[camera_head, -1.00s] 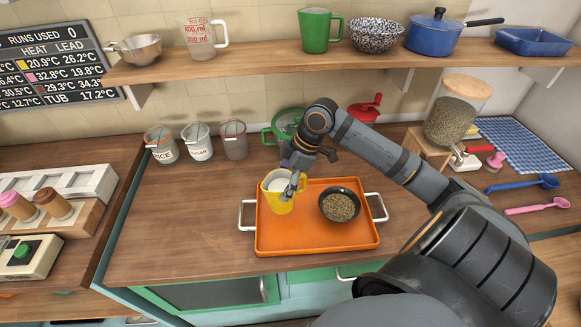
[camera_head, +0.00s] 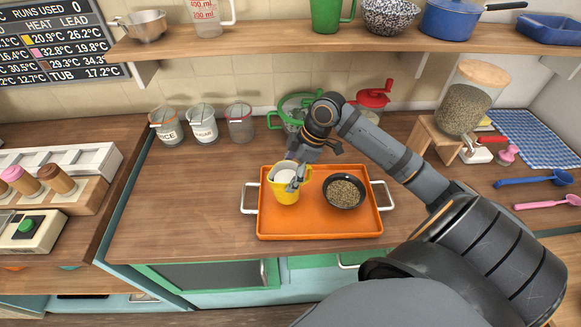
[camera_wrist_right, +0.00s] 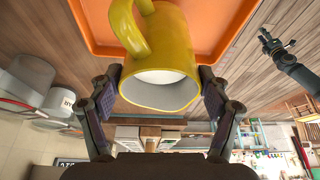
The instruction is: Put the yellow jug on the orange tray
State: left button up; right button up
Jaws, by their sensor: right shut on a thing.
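The yellow jug (camera_head: 285,194), with white contents, is at the left part of the orange tray (camera_head: 320,225). It looks upright. I cannot tell whether its base touches the tray. My right gripper (camera_head: 297,180) is shut on the jug near its rim. In the right wrist view the jug (camera_wrist_right: 165,60) sits between the two fingers, its handle toward the upper left, with the tray (camera_wrist_right: 205,25) behind it. My left gripper (camera_wrist_right: 278,42) shows small at the right of that view; its opening is unclear.
A dark bowl of grain (camera_head: 344,191) stands on the tray's right part, close to the jug. The counter left of the tray (camera_head: 185,205) is clear.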

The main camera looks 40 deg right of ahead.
jog(key=shift+d+f, duration=0.1)
jog(key=shift+f, duration=0.8)
jog(key=shift+f+b, duration=0.55)
jog(key=shift+f, duration=0.15)
jog(key=shift+f, duration=0.2)
jog(key=o, duration=1.8)
jog(key=v, duration=0.6)
jog(key=shift+s+d, duration=0.1)
jog(key=shift+d, duration=0.1)
jog(key=shift+s+r, duration=0.1)
jog(key=shift+r, duration=0.55)
